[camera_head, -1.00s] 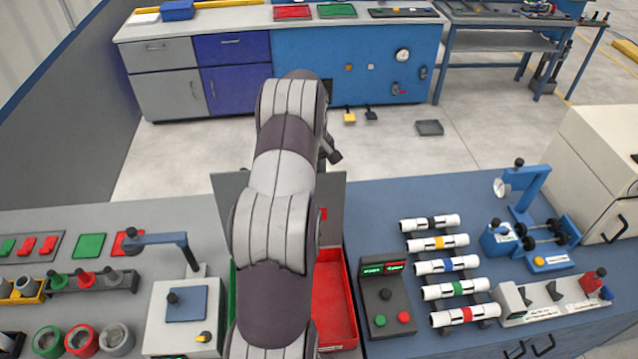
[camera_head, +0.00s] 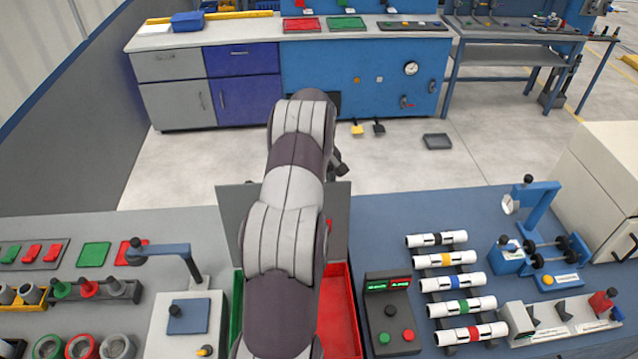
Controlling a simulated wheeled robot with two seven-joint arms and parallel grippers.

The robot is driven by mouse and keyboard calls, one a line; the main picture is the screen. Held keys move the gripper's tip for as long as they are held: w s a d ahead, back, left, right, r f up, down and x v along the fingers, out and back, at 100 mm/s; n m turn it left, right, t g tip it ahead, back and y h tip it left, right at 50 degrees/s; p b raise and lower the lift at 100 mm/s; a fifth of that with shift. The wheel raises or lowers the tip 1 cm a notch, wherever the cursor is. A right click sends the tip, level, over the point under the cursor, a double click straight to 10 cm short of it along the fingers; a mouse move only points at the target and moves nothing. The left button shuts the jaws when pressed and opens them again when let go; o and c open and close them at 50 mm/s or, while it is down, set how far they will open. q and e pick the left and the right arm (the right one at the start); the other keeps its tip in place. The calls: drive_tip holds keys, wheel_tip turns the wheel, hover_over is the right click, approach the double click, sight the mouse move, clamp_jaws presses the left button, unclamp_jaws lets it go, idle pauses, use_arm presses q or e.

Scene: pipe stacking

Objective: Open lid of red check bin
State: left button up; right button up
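The red check bin (camera_head: 338,312) is an open-topped red box at the bench's middle, partly hidden by my arm. A grey lid panel (camera_head: 338,203) stands raised behind it, with a small red mark near its lower edge. Beside it, a green bin (camera_head: 236,305) shows only as a thin edge left of my arm. Another grey panel (camera_head: 232,207) stands behind that bin. One grey and dark arm of mine rises from the bottom centre across both bins. A small dark part sticks out at its far right side. Neither gripper's fingers can be made out.
A control box (camera_head: 391,312) with green and red buttons stands right of the red bin. Several banded white pipes (camera_head: 452,282) lie on a rack farther right. A grey station (camera_head: 186,320) with a blue pad and a post (camera_head: 168,249) stand to the left.

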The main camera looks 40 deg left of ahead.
wheel_tip(320, 180, up, 11)
drive_tip(key=p, duration=1)
drive_tip(key=shift+s+f+p, duration=0.15)
drive_tip(key=shift+s+p, duration=0.05)
drive_tip(key=shift+p, duration=0.15)
